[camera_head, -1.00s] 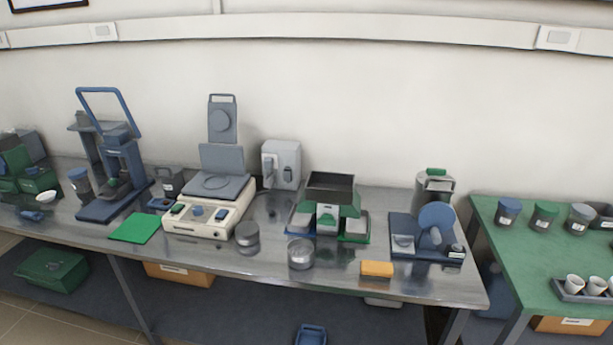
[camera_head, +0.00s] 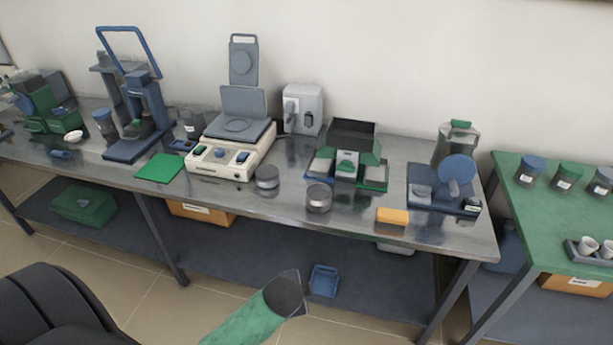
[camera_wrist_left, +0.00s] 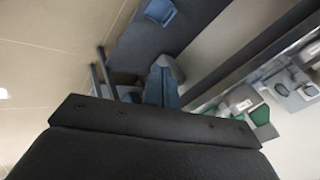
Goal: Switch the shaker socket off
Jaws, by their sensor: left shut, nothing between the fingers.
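A pale grey box (camera_head: 302,109) that looks like the socket stands against the wall on the bench, behind and right of the shaker. A darker plug-like part and a small switch-like part show on its front; the switch's position is too small to tell. The cream shaker (camera_head: 231,151) has a grey plate and small coloured controls on its front. My left gripper (camera_wrist_left: 163,86) is shut and empty in the left wrist view, away from the box. In the head view a green part of mine shows low in front of the bench, but no fingers are clear. My right gripper is not in view.
On the bench (camera_head: 350,224), two round tins (camera_head: 318,198) and (camera_head: 267,177) stand in front of the shaker. A green mat (camera_head: 160,167) lies left of it, a green-and-grey device (camera_head: 349,150) right of the box. A blue tray (camera_head: 324,281) lies on the lower shelf.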

